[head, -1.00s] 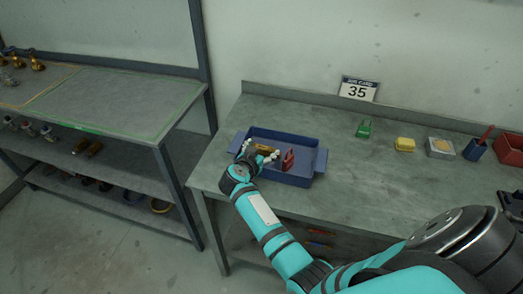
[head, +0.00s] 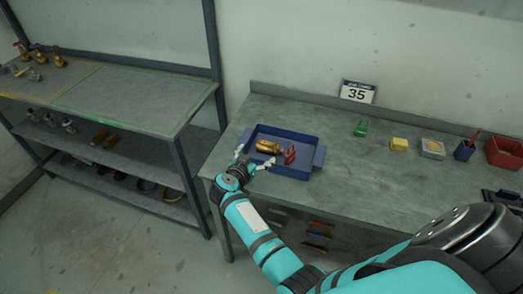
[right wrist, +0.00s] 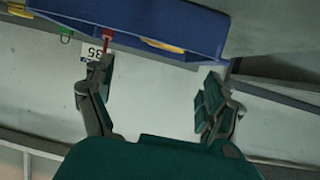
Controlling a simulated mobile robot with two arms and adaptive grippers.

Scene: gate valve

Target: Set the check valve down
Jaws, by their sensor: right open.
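The brass check valve (head: 268,147) lies on its side in the blue tray (head: 313,166) on the workbench, left of a red item (head: 290,154). My right gripper (head: 253,160) is open and empty at the tray's front left edge, apart from the valve. In the right wrist view the open fingers (right wrist: 158,80) have nothing between them. The tray (right wrist: 190,22) crosses the top there, with part of the valve (right wrist: 162,45) showing at its edge. My left gripper is not in view.
Along the bench's back are a green item (head: 361,129), a yellow block (head: 399,144), a small container (head: 432,149), a blue cup (head: 464,150) and a red bin (head: 505,152). A shelf rack (head: 130,95) stands at left.

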